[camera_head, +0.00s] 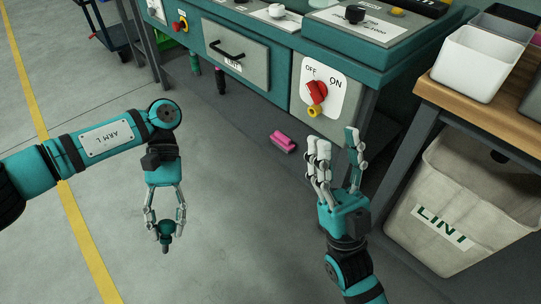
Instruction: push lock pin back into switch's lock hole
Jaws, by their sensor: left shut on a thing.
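The red rotary switch (316,91) sits on a white OFF/ON plate (334,82) on the front of the teal machine. A small yellow part (313,111) shows at its lower end; I cannot tell whether this is the lock pin, and the lock hole is not clear. My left gripper (165,226) points down over the floor, shut on a small dark teal object (165,240), well away from the switch. My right gripper (338,152) is open and empty, fingers up, below and right of the switch.
A pink brush-like item (282,141) lies on the floor below the machine. A wooden-topped bench (496,107) with a white bin (476,64) stands at the right, above a LINT bag (459,205). The machine's drawer (236,55) is left of the switch.

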